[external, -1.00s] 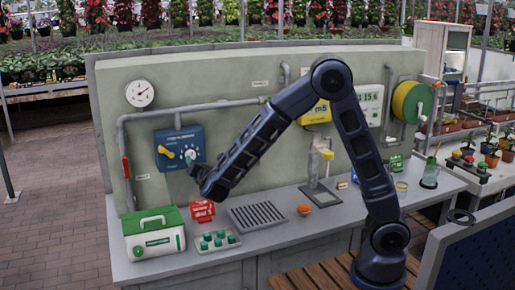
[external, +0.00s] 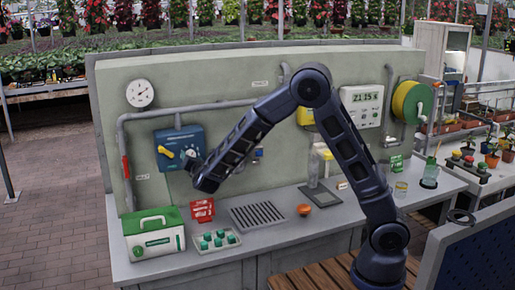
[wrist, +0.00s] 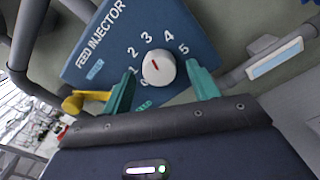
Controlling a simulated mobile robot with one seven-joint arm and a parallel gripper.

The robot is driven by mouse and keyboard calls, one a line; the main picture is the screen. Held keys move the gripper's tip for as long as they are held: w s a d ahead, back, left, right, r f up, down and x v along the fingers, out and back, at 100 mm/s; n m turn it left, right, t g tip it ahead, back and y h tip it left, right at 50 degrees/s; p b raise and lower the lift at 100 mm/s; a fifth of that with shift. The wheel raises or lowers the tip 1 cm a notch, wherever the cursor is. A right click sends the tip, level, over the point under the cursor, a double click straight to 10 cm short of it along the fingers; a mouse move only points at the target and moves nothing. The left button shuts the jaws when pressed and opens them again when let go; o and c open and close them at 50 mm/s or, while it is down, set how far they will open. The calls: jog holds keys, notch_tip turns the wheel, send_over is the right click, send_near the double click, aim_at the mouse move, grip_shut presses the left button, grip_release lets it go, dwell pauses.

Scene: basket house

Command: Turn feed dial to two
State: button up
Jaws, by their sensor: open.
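The feed injector (external: 183,137) is a blue box on the back panel; its face fills the top of the wrist view (wrist: 112,52). Its feed dial (wrist: 158,69) is a round white knob with a red mark that points up, roughly toward the 3. Numbers are printed around the knob, with the 2 at its upper left. My gripper (wrist: 160,72) is open, with one teal finger on each side of the dial. I cannot tell whether the fingers touch it.
A yellow lever (wrist: 73,103) is on the injector's left side, close to my left finger. Grey pipes run beside the box. Below on the bench are a red card (external: 202,210), a tray of green-capped vials (external: 228,247) and a green-lidded case (external: 155,243).

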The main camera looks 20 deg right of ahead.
jog(key=shift+w, duration=0.25)
jog(key=c, duration=1)
jog(key=shift+o, duration=0.2)
jog(key=n, duration=0.3)
jog(key=shift+n, duration=2.3)
jog(key=shift+c, duration=0.2)
